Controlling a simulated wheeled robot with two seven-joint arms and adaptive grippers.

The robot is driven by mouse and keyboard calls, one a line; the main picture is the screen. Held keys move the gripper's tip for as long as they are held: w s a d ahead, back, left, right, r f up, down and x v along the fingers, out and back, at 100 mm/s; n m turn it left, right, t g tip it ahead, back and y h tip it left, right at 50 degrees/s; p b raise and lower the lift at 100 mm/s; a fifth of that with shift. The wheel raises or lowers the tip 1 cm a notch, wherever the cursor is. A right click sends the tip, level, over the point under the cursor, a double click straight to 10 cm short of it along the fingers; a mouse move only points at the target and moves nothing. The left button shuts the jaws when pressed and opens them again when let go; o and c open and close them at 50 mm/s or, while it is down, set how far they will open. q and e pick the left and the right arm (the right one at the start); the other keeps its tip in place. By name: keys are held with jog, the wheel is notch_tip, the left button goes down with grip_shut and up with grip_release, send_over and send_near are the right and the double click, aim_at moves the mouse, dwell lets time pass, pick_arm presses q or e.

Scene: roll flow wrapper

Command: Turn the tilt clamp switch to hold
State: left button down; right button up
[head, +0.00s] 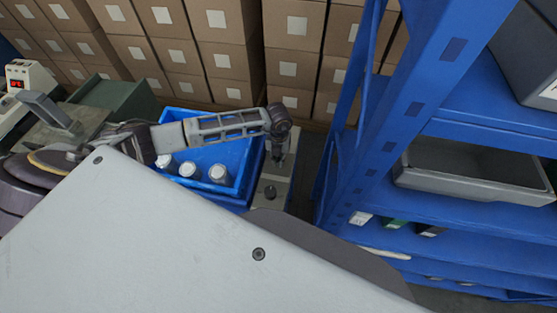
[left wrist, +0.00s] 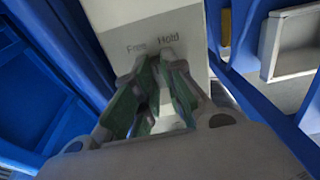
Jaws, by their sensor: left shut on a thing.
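A pale control box (head: 275,194) stands beside the blue crate in the head view. Its pale face shows in the left wrist view (left wrist: 110,15), printed with "Free" on the left and "Hold" on the right. My left gripper (head: 277,157) reaches down to this box. In the left wrist view its green-padded fingers (left wrist: 153,64) close in just under the two labels. The gripper is shut on the tilt clamp switch, which is mostly hidden between the fingers. I cannot tell which label the switch points to. My right gripper is not in view.
A blue crate (head: 240,183) with several white-capped bottles (head: 188,169) sits left of the box. A blue shelf rack (head: 400,110) with a grey tray (head: 475,190) stands to the right. Stacked cartons (head: 225,75) fill the back. Room around the gripper is narrow.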

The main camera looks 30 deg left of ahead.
pick_arm(q)
jog(key=m+b, duration=0.3)
jog(key=m, duration=0.1)
jog(key=shift+f+m, duration=0.1)
jog(key=shift+m, duration=0.8)
jog(key=shift+b, duration=0.4)
jog(key=shift+m, duration=0.3)
jog(key=c, duration=1.5)
grip_release()
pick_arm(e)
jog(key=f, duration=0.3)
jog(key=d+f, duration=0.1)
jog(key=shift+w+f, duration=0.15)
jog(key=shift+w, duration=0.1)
pick_arm(q)
jog(key=shift+r, duration=0.2)
